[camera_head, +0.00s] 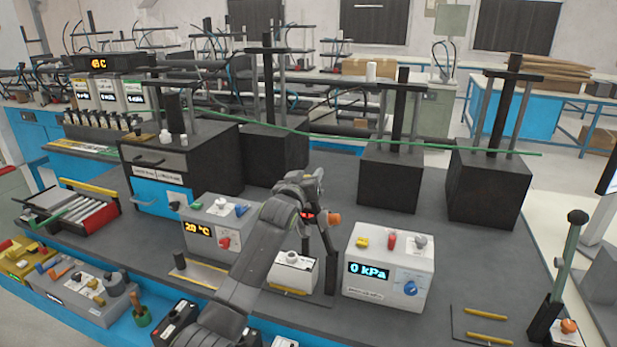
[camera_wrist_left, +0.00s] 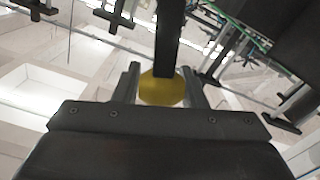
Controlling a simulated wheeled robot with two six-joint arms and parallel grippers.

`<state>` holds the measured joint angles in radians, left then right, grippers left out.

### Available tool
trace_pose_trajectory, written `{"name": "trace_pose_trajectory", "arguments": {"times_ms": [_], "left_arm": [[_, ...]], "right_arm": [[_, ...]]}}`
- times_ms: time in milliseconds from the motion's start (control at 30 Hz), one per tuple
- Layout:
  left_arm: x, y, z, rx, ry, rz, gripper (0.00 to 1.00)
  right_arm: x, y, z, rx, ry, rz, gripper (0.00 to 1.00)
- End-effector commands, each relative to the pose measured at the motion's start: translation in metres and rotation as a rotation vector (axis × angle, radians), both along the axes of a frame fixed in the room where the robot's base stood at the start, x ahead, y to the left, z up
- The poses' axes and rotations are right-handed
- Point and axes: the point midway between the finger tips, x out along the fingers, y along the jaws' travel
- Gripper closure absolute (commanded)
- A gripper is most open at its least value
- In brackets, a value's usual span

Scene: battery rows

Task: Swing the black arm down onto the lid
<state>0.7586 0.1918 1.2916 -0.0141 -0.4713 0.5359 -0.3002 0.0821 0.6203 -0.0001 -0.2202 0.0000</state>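The upright black arm (camera_head: 331,268) stands at the right of a small white box (camera_head: 294,274) whose top is the likely lid (camera_head: 292,258). An orange knob (camera_head: 333,218) shows near the arm's upper part. My left gripper (camera_head: 318,190) is at the arm's upper end. In the left wrist view, my gripper's fingers (camera_wrist_left: 162,84) stand apart on either side of a yellow knob (camera_wrist_left: 162,90), with a black bar (camera_wrist_left: 168,40) running up from it. Whether the fingers touch the knob is unclear. My right gripper is not in view.
A white 0 kPa box (camera_head: 388,270) stands close on the right, and a 20 °C box (camera_head: 214,228) on the left. Black blocks with posts (camera_head: 390,180) line the back.

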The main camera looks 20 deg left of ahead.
Motion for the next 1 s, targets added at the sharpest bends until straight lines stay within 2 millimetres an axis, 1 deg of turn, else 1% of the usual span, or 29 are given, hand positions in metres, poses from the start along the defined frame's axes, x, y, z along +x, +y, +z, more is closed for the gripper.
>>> {"name": "trace_pose_trajectory", "arguments": {"times_ms": [33,267,467,667,867,1000], "left_arm": [[0.000,0.000,0.000,0.000,0.000,0.000,0.69],[0.000,0.000,0.000,0.000,0.000,0.000,0.99],[0.000,0.001,-0.001,-0.002,0.001,0.000,1.00],[0.000,0.006,-0.003,-0.024,0.001,0.001,1.00],[0.000,0.021,-0.009,-0.084,0.004,0.002,1.00],[0.001,0.035,-0.017,-0.147,0.007,0.003,1.00]], "right_arm": [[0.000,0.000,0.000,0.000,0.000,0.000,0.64],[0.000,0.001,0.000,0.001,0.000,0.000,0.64],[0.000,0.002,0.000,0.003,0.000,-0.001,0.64],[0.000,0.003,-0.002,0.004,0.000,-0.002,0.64],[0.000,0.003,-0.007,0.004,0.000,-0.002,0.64],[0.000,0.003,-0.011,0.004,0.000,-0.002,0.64]]}}
